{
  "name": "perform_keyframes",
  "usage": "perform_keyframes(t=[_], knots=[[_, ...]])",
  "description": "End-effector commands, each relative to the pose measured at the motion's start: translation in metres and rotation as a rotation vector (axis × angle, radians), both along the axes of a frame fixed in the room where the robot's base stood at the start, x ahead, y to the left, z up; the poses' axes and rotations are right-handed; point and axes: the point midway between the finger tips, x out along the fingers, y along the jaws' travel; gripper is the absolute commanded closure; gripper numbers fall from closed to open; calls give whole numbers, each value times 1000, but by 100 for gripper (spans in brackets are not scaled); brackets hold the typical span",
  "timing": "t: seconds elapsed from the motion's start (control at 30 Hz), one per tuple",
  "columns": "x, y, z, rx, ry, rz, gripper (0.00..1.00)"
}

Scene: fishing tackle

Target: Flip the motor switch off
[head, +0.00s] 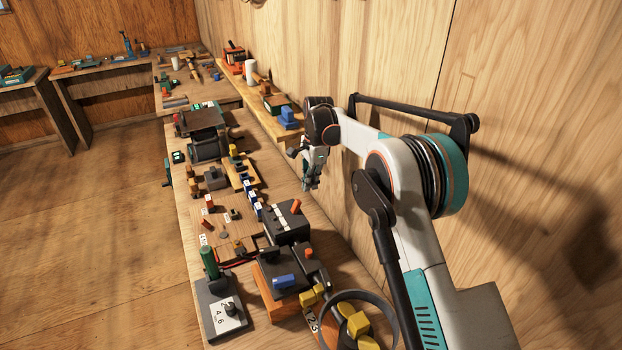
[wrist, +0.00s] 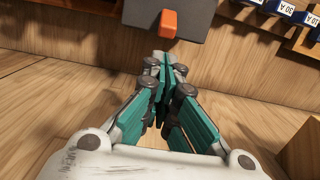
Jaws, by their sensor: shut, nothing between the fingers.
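A dark grey box (head: 285,225) with an orange-red lever (head: 296,206) on top stands on the bench; I take it to be the motor switch, though no label on it is readable. In the wrist view a dark box (wrist: 205,22) with an orange lever (wrist: 170,24), apparently the same one, lies just beyond my fingertips. My gripper (head: 311,186) hangs above the bench near the wall, pointing down, behind and slightly right of that box in the head view. In the wrist view my gripper (wrist: 162,62) has its fingers together, empty, and apart from the lever.
Blue breakers (head: 252,196) with white labels run left of the box. The wooden wall (head: 380,60) is close on the right.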

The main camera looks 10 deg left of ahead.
Motion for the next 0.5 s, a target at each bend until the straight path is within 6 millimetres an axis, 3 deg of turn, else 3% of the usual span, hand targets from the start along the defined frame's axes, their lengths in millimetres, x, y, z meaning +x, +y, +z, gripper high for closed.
perform_keyframes(t=[0.2,0.5], knots=[[-2,3,-37,0,0,0,100],[-3,4,-56,0,0,0,100]])
